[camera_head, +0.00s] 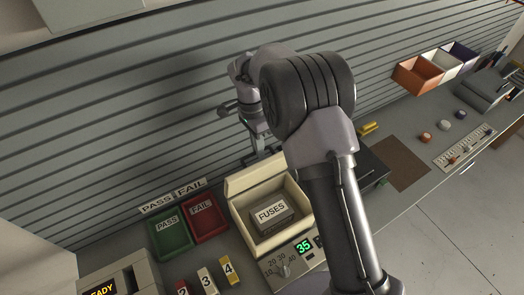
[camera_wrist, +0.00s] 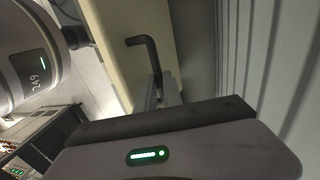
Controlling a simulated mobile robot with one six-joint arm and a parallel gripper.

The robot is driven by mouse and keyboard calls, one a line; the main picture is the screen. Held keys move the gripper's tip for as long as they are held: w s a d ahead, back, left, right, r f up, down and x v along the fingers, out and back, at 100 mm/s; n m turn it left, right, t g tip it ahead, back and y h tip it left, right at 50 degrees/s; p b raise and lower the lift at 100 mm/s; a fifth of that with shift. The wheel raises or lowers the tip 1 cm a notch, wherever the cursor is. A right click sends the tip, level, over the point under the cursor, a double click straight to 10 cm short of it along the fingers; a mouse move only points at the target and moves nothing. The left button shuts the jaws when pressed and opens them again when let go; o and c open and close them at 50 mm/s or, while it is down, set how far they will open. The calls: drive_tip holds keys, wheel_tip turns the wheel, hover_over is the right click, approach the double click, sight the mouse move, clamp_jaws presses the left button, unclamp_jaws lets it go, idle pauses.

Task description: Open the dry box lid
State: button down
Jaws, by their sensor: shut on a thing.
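The cream dry box (camera_head: 249,240) stands on the bench, with a dark box labelled FUSES (camera_head: 270,213) inside. Its lid (camera_head: 254,174) is raised at the back edge, so the inside shows from above. My gripper (camera_head: 262,152) is at the raised lid, partly hidden by my arm. In the wrist view the cream lid panel (camera_wrist: 132,50) stands close by, with a dark bent handle (camera_wrist: 148,45). My gripper (camera_wrist: 160,95) is shut on this handle, though my gripper body hides part of the grip.
A green PASS bin (camera_head: 170,240) and a red FAIL bin (camera_head: 205,222) stand left of the box. Numbered blocks (camera_head: 207,281) are in front. A slatted wall (camera_head: 110,120) rises close behind. A brown mat (camera_head: 400,163) lies to the right.

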drive_tip(key=shift+w+a+f, duration=0.15)
drive_tip(key=shift+f, duration=0.05)
idle(0.4)
drive_tip(key=c, duration=1.6)
unclamp_jaws()
drive_tip(key=shift+o, duration=0.6)
drive_tip(key=shift+w, duration=0.15)
drive_tip(key=shift+r, duration=0.1)
